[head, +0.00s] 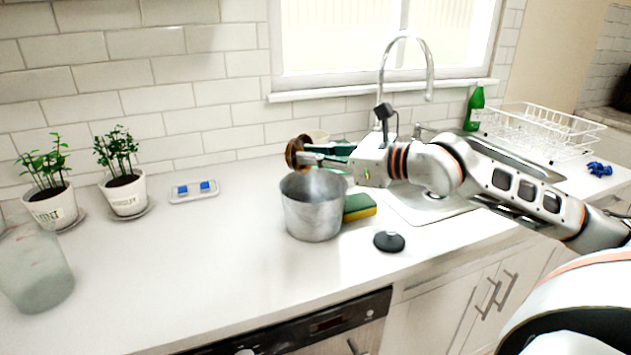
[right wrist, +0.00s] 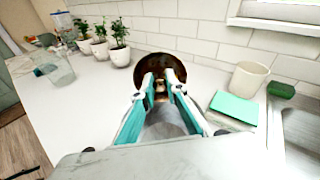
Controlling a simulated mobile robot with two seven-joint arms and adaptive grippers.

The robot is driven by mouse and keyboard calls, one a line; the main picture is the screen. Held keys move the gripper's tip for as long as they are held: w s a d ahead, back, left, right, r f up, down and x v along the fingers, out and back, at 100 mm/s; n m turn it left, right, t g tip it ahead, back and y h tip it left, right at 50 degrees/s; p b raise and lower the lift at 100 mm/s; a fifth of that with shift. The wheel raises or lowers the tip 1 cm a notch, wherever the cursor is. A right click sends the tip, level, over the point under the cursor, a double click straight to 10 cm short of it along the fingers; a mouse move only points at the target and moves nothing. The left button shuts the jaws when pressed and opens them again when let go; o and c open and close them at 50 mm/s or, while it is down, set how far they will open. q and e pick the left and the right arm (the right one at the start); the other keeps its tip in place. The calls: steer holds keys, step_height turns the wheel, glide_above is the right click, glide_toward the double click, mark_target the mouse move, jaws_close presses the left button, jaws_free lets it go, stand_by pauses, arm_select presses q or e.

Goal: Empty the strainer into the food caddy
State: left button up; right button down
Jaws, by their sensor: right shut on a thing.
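My right gripper (head: 308,158) is shut on the strainer (head: 294,152), a small brown, copper-coloured round piece. It holds the strainer tilted on edge, just above the rim of a grey metal bucket (head: 312,212), which looks like the food caddy. The bucket stands open on the counter. In the right wrist view the strainer (right wrist: 121,62) shows as a dark brown disc beyond the fingertips (right wrist: 161,85), with the bucket (right wrist: 163,122) partly hidden below the fingers. Whether anything is in the strainer or the bucket cannot be told. My left gripper is not in view.
A yellow-green sponge (head: 359,207) is right of the bucket, a black sink plug (head: 389,242) in front. A cream cup (right wrist: 248,79) and green cloth (right wrist: 234,107) are behind. Potted plants (head: 126,196) and a clear container (head: 36,272) stand left. The counter between is mostly clear.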

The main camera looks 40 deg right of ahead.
steer(key=shift+f+t, duration=0.15)
steer(key=shift+t, duration=0.15)
steer(key=shift+s+b, duration=0.1)
steer(key=shift+b, duration=0.2)
steer(key=shift+s+d, duration=0.1)
steer(key=shift+t+b, duration=0.3)
steer(key=shift+s+f+y, duration=0.1)
steer(key=shift+y, duration=0.2)
steer(key=shift+d+t+b, duration=0.1)
steer(key=shift+t+b, duration=0.2)
steer(key=shift+b, duration=0.05)
